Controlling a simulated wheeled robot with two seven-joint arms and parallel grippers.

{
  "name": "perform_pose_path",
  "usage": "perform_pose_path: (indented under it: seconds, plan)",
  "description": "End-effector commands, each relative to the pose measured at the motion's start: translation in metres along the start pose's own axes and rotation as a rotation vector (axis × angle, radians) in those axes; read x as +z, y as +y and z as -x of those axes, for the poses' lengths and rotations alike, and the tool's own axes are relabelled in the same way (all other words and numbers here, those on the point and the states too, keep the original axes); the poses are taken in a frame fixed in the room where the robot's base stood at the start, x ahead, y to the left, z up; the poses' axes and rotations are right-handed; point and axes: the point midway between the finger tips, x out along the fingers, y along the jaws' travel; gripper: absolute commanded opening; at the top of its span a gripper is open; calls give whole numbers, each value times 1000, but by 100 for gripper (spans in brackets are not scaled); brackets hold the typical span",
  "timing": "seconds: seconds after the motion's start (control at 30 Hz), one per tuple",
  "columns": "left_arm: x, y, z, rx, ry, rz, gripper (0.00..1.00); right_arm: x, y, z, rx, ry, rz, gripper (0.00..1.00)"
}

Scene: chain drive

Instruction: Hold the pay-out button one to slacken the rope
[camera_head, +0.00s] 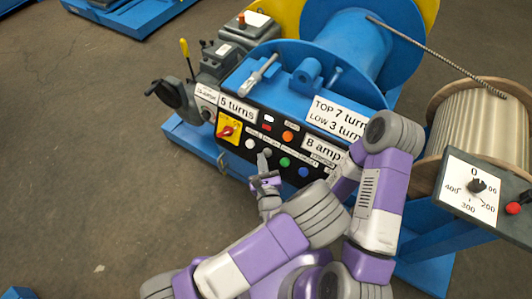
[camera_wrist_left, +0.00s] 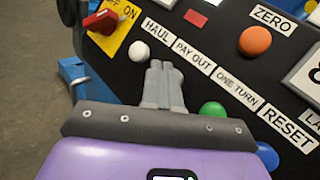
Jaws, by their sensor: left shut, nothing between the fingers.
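The black control panel (camera_head: 240,125) of the blue winch carries a row of round buttons. In the left wrist view the labels read HAUL, PAY OUT (camera_wrist_left: 193,55), ONE TURN and RESET, beside a white button (camera_wrist_left: 138,50), a green button (camera_wrist_left: 212,114) and a blue button (camera_wrist_left: 267,155). My left gripper (camera_wrist_left: 161,70) is shut and empty, its tips at the panel between the white and green buttons, below the PAY OUT label. The fingers hide most of the button there; I cannot tell whether it is pressed. In the head view this gripper (camera_head: 264,160) reaches the panel. My right gripper is not visible.
An orange ZERO button (camera_wrist_left: 255,41) sits above the row, and a red switch on a yellow plate (camera_wrist_left: 103,21) lies to the left. A beige rope drum (camera_head: 480,125) and a dial box (camera_head: 485,190) stand at the right.

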Motion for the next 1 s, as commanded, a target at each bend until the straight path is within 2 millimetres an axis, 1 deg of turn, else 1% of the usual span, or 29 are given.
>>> perform_pose_path:
  seconds: [0.67, 1.0]
  plan:
    - [0, 0, 0, 0, 0, 0, 0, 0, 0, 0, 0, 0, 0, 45]
    - [-5, -4, -6, 0, 0, 0, 0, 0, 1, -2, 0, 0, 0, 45]
